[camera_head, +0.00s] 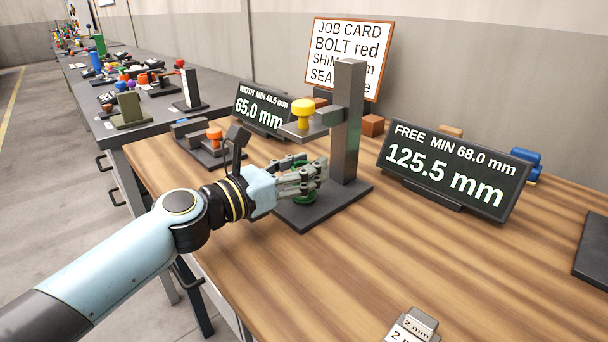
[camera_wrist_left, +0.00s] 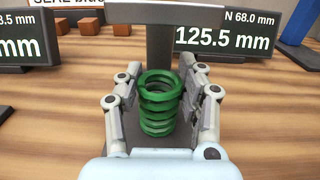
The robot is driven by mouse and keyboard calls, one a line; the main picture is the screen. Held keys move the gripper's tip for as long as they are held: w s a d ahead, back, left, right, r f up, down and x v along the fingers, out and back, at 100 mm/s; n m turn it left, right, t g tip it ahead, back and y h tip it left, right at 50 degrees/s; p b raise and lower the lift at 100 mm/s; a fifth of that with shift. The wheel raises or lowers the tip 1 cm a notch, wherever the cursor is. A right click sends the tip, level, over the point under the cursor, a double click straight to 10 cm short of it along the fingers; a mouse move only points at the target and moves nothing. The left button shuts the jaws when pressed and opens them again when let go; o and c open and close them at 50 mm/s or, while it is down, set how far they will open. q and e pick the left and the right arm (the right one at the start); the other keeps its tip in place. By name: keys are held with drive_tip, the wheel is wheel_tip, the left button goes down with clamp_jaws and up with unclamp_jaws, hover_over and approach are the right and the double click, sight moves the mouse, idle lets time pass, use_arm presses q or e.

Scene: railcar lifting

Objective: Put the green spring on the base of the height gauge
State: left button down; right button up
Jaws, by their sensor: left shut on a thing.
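The green spring (camera_wrist_left: 158,103) stands upright between the fingers of my left gripper (camera_wrist_left: 162,98) in the left wrist view. In the head view my left gripper (camera_head: 308,180) hides much of the spring (camera_head: 303,194). The spring is over the dark base of the height gauge (camera_head: 338,207), in front of its grey column (camera_head: 347,120). I cannot tell for certain whether its bottom touches the base. My left gripper is shut on the spring. The gauge's arm with a yellow knob (camera_head: 303,110) is above. My right gripper is out of view.
A display (camera_head: 450,170) reading 125.5 mm stands right of the gauge. Another display (camera_head: 260,110) reads 65.0 mm behind left, near a width gauge with an orange knob (camera_head: 214,137). Grey shim blocks (camera_head: 412,326) lie at the front.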

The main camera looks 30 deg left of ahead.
use_arm(q)
drive_tip(key=shift+r, duration=0.1)
drive_tip(key=c, duration=0.9)
unclamp_jaws()
drive_tip(key=shift+o, duration=0.4)
